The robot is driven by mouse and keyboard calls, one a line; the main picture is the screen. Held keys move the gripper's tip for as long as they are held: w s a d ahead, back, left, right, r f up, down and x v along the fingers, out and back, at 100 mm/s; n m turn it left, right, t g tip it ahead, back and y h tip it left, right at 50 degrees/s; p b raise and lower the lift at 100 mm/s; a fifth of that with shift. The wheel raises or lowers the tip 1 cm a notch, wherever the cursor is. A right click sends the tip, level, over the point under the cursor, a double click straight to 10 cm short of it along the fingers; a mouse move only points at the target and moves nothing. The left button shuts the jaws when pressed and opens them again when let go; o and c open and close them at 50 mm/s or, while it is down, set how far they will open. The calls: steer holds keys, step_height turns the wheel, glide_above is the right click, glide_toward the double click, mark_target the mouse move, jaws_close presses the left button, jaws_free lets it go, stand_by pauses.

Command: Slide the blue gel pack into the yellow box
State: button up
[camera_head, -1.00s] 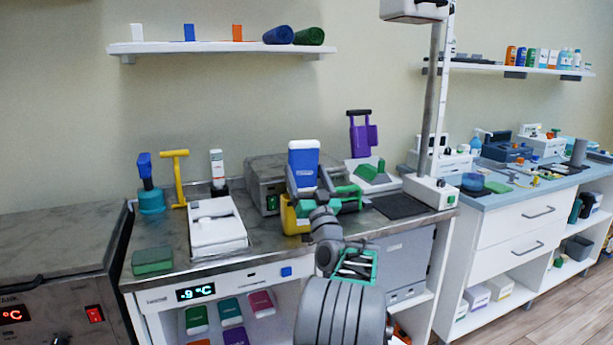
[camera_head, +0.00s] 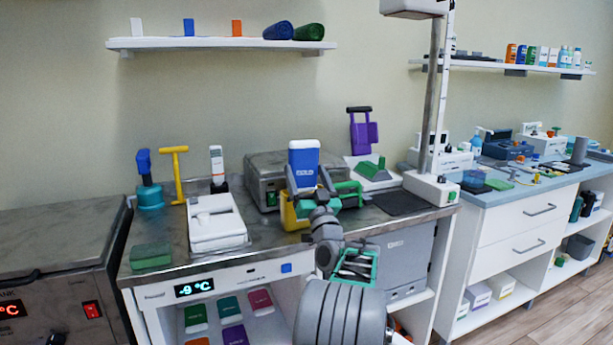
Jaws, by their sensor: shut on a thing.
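The blue gel pack (camera_head: 303,158) has a white top edge and stands upright above the counter. My gripper (camera_head: 305,186) is shut on its lower part, with grey fingers on both sides. The yellow box (camera_head: 291,214) is on the counter directly below the pack, partly hidden behind my gripper and arm. The pack's lower end is hidden by my gripper, so I cannot tell whether it is inside the box or just above it.
A grey metal device (camera_head: 262,172) stands behind the box. A green-handled item (camera_head: 347,194) is close on the right. A white device (camera_head: 215,222) stands left, with bare counter between. A dark mat (camera_head: 400,203) lies right, beside a tall post (camera_head: 432,100).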

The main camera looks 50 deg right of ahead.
steer(key=shift+f+b, duration=0.5)
steer(key=shift+b, duration=0.2)
steer(key=o, duration=1.7)
steer(key=shift+o, duration=1.3)
steer(key=shift+f, duration=0.1)
step_height(320, 180, up, 9)
steer(key=p, duration=0.4)
